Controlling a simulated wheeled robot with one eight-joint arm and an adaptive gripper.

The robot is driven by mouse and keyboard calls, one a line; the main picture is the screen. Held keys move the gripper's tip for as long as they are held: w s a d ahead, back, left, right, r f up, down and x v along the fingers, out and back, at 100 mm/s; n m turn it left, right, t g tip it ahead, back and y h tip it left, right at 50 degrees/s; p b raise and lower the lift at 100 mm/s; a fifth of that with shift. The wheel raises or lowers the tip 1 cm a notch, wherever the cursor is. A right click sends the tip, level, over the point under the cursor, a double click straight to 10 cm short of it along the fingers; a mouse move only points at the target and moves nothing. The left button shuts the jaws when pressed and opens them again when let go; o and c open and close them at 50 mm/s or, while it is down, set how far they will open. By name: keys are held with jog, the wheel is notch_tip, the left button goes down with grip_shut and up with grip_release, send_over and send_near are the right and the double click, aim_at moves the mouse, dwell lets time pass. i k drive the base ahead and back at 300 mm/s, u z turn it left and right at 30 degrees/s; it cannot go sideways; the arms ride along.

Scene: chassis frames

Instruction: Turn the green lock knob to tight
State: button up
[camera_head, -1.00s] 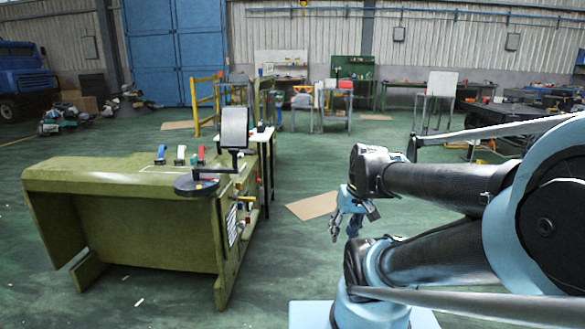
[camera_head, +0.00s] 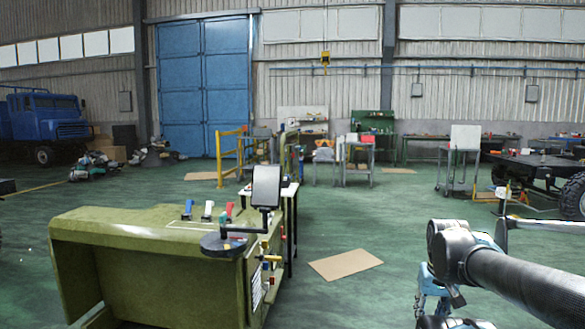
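An olive-green console (camera_head: 155,228) stands at the lower left. Blue (camera_head: 188,209), white (camera_head: 208,210) and red (camera_head: 229,211) levers stand on its top. A dark round disc (camera_head: 222,245) and a tilted screen (camera_head: 266,187) are mounted at its right end. Small coloured fittings (camera_head: 270,258) sit on its right side. I cannot make out which part is the green lock knob. My gripper (camera_head: 421,308) hangs at the lower right, well apart from the console. It is small and partly hidden by my arm, so its opening is unclear.
A flat cardboard sheet (camera_head: 345,264) lies on the open green floor between console and gripper. A yellow rail (camera_head: 229,158) and workbenches stand farther back. A blue truck (camera_head: 45,125) is at the far left. A large wheel (camera_head: 573,196) is at the right.

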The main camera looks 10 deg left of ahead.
aim_at(222, 218)
jog(key=z, duration=0.4)
jog(key=i, duration=3.4)
jog(key=u, duration=3.7)
